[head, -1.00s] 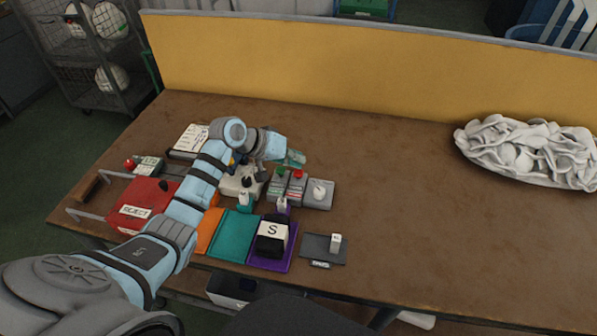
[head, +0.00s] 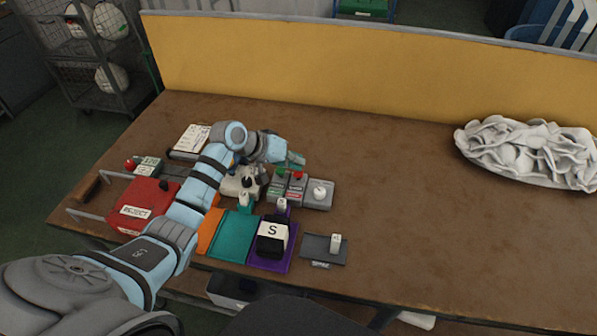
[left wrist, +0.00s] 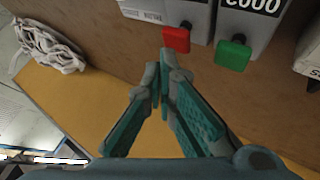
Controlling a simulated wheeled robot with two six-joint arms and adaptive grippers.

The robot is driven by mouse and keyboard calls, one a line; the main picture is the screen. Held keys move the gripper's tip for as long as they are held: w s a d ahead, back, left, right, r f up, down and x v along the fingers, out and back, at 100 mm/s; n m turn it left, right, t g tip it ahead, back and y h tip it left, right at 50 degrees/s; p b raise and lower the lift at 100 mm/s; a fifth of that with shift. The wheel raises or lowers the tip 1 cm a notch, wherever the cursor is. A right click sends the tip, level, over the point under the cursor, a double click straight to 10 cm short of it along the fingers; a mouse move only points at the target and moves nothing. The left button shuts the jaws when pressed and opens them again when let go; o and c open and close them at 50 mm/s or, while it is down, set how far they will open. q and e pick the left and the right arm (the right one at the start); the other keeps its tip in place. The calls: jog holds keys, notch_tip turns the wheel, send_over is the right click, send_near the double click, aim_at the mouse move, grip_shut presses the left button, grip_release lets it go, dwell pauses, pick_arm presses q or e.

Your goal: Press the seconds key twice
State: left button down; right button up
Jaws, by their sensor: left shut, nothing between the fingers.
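Two grey key boxes stand side by side on the table, one with a green key (head: 282,175) and one with a red key (head: 297,175). In the left wrist view the red key (left wrist: 177,39) and the green key (left wrist: 233,53) stick out below their box labels. The labels are upside down and cut off; the one over the red key appears to read seconds. My left gripper (head: 299,162) is shut and empty, just behind the boxes. In the left wrist view its fingertips (left wrist: 162,66) are close to the red key, with no clear contact. My right gripper is not in view.
A grey box with a white knob (head: 319,193) stands right of the keys. A black block marked S (head: 271,235) sits on a purple mat in front. A red reject tray (head: 148,204) is left. A white sock pile (head: 527,150) lies far right; the table between is clear.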

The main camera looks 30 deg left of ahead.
pick_arm(q)
jog(key=shift+f+b, duration=0.3)
jog(key=shift+f, duration=0.45)
dwell(0.8)
jog(key=shift+r, duration=0.15)
jog(key=shift+r+p, duration=0.95)
jog(key=shift+p, duration=0.35)
notch_tip(320, 180, up, 5)
jog(key=p, duration=0.5)
jog(key=shift+r+p, duration=0.1)
jog(key=shift+p, duration=0.25)
dwell(1.1)
